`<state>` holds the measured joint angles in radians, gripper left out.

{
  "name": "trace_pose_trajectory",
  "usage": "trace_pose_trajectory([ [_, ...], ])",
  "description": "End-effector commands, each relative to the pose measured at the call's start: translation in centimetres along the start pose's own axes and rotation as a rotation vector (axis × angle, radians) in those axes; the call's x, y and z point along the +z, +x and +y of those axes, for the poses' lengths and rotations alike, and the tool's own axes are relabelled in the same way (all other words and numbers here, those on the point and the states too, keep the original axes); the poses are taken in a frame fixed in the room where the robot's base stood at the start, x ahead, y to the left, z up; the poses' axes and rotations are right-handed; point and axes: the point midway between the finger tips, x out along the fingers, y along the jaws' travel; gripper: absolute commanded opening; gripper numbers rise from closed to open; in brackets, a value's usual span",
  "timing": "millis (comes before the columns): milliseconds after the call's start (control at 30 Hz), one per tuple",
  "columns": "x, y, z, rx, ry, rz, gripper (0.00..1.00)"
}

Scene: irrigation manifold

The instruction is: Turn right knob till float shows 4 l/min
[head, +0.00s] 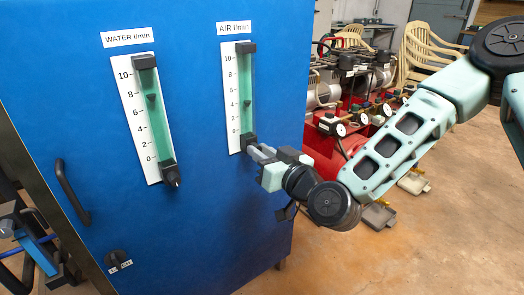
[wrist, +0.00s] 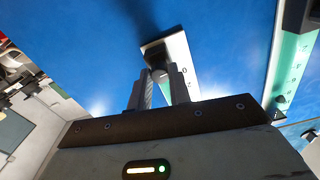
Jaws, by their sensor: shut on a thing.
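The right gauge, labelled AIR l/min (head: 235,28), has a white scale and green tube (head: 244,85) on the blue panel. Its dark float (head: 247,103) stands at about the 4 mark. My gripper (head: 257,152) is at the foot of this gauge, shut on the right knob, which the fingers mostly hide in the head view. In the wrist view my gripper (wrist: 161,84) has one finger on either side of the right knob (wrist: 159,74), below the black end block (wrist: 157,53). The float is not visible in the wrist view.
The left WATER gauge (head: 146,118) has its float at about 7 and its own black knob (head: 172,181) below. A black handle (head: 72,192) and a small switch (head: 117,258) are on the panel. Red compressors (head: 330,130) stand right of the cabinet, behind my arm.

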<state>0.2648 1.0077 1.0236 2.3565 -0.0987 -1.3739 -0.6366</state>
Motion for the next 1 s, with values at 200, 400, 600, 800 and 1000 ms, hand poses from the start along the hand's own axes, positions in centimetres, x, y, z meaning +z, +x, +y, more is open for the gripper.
trace_pose_trajectory([
  [200,0.0,0.0,0.0,0.0,0.002,0.001,0.0],
  [400,0.0,0.0,0.0,0.0,0.001,0.001,0.41],
  [600,0.0,0.0,0.0,0.0,0.0,0.001,0.41],
  [800,-0.1,-1.7,0.0,-0.001,-0.001,-0.001,0.41],
  [1000,-0.1,-6.1,0.0,-0.001,-0.001,-0.002,0.41],
])
